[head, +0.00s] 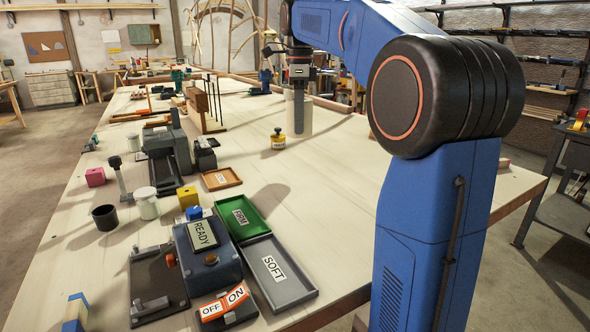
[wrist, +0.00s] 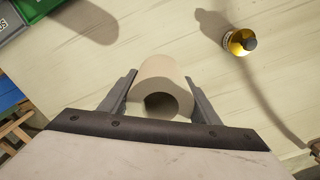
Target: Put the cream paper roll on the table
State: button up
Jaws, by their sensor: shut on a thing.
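The cream paper roll (wrist: 162,78) is upright between the two fingers of my gripper (wrist: 160,100) in the wrist view, with its hollow end facing the camera. My gripper is shut on it. In the head view the roll (head: 298,112) hangs below my gripper (head: 300,85), over the right part of the table (head: 330,160). Its lower end is at or close to the tabletop; I cannot tell whether it touches.
A small yellow bottle (head: 278,140) stands to the left of the roll; it also shows in the wrist view (wrist: 240,41). A green tray (head: 240,218) and a grey SOFT tray (head: 300,285) lie nearer. The tabletop right of the trays is clear.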

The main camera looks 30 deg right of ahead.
jog(key=s+d+m, duration=0.2)
jog(key=d, duration=0.4)
jog(key=shift+w+f, duration=0.1)
jog(key=shift+f, duration=4.9)
jog(key=shift+f, duration=0.15)
jog(key=o, duration=1.1)
notch_tip(320, 180, up, 12)
